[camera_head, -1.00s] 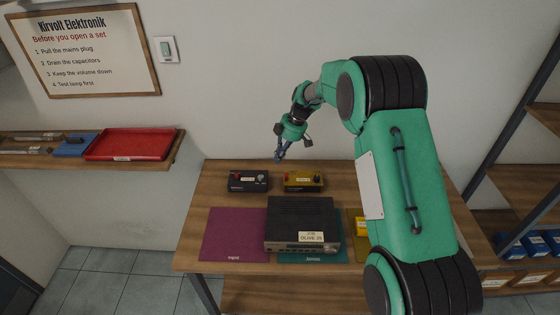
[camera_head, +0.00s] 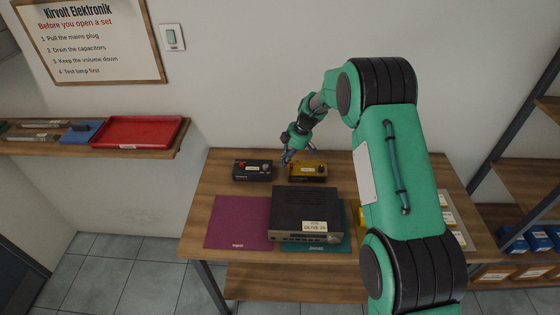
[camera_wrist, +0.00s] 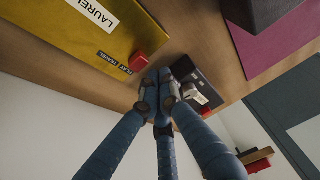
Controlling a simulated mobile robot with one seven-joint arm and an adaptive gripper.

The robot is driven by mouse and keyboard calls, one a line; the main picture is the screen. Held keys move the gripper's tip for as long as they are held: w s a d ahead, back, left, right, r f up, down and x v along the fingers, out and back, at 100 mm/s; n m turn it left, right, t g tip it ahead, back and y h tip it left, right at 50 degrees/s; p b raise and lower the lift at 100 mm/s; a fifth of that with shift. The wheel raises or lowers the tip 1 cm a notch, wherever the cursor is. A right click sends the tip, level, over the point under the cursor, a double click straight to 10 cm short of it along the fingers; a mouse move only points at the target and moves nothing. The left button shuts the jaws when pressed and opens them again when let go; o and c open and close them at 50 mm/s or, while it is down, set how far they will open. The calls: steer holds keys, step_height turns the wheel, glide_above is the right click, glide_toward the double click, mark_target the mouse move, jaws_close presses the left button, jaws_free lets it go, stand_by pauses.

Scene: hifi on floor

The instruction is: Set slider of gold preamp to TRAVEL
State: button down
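The gold preamp (camera_head: 309,174) stands at the back of the table. In the wrist view the gold preamp (camera_wrist: 75,35) fills the upper left, with a name label and a small PLAY TRAVEL label (camera_wrist: 114,63). A red slider knob (camera_wrist: 138,62) sticks out beside that label, near the TRAVEL end; its exact setting is not clear. My gripper (camera_head: 285,162) is low at the preamp's left end. In the wrist view my gripper's fingertips (camera_wrist: 161,84) are together, empty, just beside the red knob; whether they touch it cannot be told.
A black unit (camera_head: 252,171) with a red part stands close to the left of my gripper. A large dark hi-fi unit (camera_head: 305,207) sits in front, between me and the preamp. A purple mat (camera_head: 237,223) lies front left. The wall is close behind.

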mark_target(290, 165)
steer(key=shift+d, duration=0.25)
steer(key=shift+d, duration=0.15)
steer(key=shift+d+b, duration=0.9)
steer(key=shift+d, duration=0.45)
steer(key=shift+a, duration=0.15)
steer(key=a+b, duration=0.1)
steer(key=a, duration=0.2)
steer(key=shift+a+f, duration=0.1)
steer(key=shift+a, duration=0.05)
steer(key=v, duration=1)
steer(key=shift+a, duration=0.2)
